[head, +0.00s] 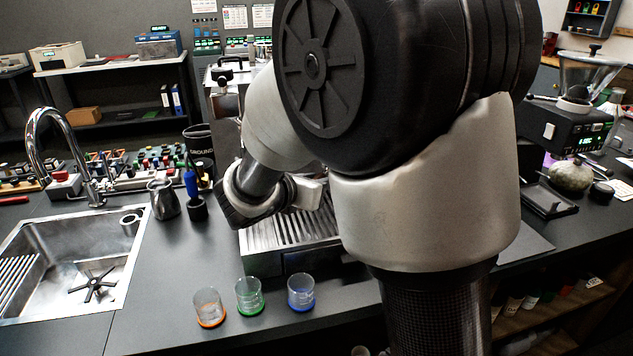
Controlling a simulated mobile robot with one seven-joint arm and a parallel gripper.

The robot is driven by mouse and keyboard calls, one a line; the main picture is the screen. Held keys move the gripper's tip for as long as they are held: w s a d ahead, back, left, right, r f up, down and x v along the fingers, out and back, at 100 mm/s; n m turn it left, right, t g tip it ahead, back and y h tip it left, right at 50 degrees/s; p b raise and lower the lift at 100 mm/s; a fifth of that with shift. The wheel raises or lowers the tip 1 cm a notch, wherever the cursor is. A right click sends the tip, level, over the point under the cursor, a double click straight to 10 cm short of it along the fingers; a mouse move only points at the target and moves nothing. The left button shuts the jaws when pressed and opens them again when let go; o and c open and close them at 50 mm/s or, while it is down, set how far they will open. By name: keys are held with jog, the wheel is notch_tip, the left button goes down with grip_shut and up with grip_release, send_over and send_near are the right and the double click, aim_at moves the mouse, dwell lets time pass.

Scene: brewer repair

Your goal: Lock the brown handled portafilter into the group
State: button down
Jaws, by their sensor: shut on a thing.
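My gripper (303,194) shows only in part, low in front of the espresso machine and above its drip tray (272,262). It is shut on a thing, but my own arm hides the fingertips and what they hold. I cannot make out the brown handled portafilter. The machine's grey body (226,104) shows at its left edge and top; my arm covers its middle and right side. The group is hidden behind my arm, so I cannot tell how the portafilter stands to it.
Three glasses with orange (209,308), green (249,296) and blue (301,292) bases stand in front of the drip tray. A metal pitcher (163,199) and the sink (62,262) are at left. A grinder (572,118) stands at right. The counter between sink and tray is partly clear.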

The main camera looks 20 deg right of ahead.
jog(key=shift+r+p, duration=0.95)
jog(key=shift+r, duration=0.65)
dwell(3.7)
jog(key=shift+s+d+f+n+t+b, duration=0.15)
jog(key=shift+d+n+t+b, duration=0.15)
jog(key=shift+b, duration=0.4)
jog(key=shift+s+d+n+t+y+b, duration=0.15)
jog(key=shift+n+t+y+b, duration=0.2)
jog(key=shift+y, duration=0.25)
jog(key=shift+s+d+n+t+y+b, duration=0.4)
jog(key=shift+n+y+b, duration=0.35)
jog(key=shift+b, duration=0.45)
jog(key=shift+w, duration=0.1)
jog(key=shift+d+b, duration=0.15)
jog(key=shift+b, duration=0.15)
jog(key=shift+s+d+n+t+y+b, duration=0.25)
jog(key=shift+d+n+y+b, duration=0.15)
jog(key=shift+n+y+b, duration=0.55)
